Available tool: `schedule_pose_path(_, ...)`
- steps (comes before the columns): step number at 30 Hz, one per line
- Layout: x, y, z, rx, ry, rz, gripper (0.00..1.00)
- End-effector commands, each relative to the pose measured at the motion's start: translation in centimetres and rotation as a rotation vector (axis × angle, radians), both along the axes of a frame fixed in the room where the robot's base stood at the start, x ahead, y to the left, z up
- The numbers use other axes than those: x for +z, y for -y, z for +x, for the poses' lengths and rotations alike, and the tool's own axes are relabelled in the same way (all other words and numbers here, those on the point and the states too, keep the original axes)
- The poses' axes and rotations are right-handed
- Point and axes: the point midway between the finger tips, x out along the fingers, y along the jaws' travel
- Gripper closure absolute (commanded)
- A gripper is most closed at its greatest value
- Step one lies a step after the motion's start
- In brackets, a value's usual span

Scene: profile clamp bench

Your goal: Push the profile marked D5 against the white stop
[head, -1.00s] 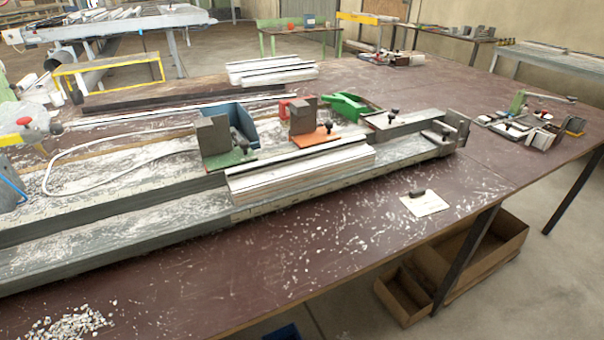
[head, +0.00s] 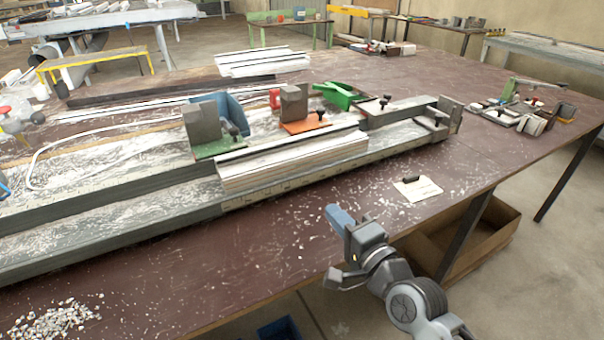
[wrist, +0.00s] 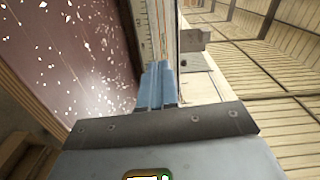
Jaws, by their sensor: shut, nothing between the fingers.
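White profiles (head: 290,166) lie stacked in the long grey bench fixture (head: 100,232), beside the clamp blocks. I cannot read a D5 mark on any of them. A grey upright plate (head: 447,112) stands at the fixture's right end; I cannot make out a clearly white stop. My gripper (head: 338,217) is shut and empty, with blue fingers, above the front edge of the table, apart from the profiles. In the wrist view the shut blue fingers (wrist: 157,84) point toward a scale strip (wrist: 156,25) on the fixture.
A clamp block with a green base (head: 219,149) and one with an orange base (head: 305,126) stand behind the profiles. A small card with a dark piece on it (head: 414,190) lies in front. White chips litter the brown table (head: 250,270). A wooden crate (head: 470,250) is below.

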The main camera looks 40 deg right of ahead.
Motion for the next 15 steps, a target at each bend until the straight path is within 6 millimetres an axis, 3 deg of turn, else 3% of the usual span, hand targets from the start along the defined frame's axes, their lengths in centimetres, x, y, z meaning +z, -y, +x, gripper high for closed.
schedule_pose_path(10,0.8,1.6,3.0,-0.008,0.04,0.075,1.0)
schedule_pose_path(15,0.9,2.4,5.8,-0.007,0.041,0.075,1.0)
